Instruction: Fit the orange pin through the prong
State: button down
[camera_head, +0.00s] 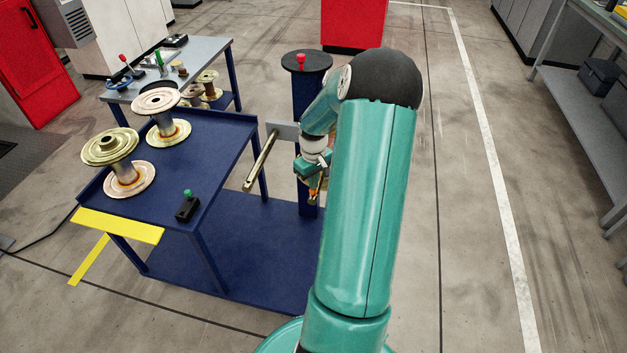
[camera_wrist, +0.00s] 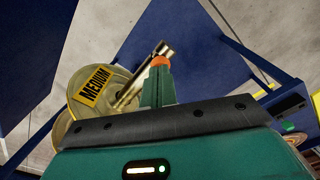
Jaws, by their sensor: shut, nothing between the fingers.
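In the wrist view a metal prong (camera_wrist: 130,93) runs out from a spool (camera_wrist: 65,125) labelled MEDIUM. An orange piece (camera_wrist: 160,61), likely the pin, shows at the prong's outer end, right at my gripper's fingertips (camera_wrist: 158,72). I cannot tell how deep the pin sits or whether the fingers touch it. In the head view my gripper (camera_head: 311,168) is small beside the dark blue post, with the orange piece (camera_head: 313,189) just below it. The fingers look shut. My arm hides the spool there.
Another bare prong (camera_head: 262,160) sticks out left of the post (camera_head: 305,95), which has a red knob on top. A blue table (camera_head: 205,145) on the left holds two upright spools and a black box with a green knob. Open floor lies right.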

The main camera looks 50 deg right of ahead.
notch_tip(320, 180, up, 16)
jog(key=shift+r, duration=0.2)
dwell(0.9)
notch_tip(320, 180, down, 16)
jog(key=shift+f, duration=0.1)
dwell(0.6)
jog(key=shift+f, duration=0.15)
dwell(0.7)
notch_tip(320, 180, up, 16)
jog(key=shift+r, duration=0.25)
dwell(0.5)
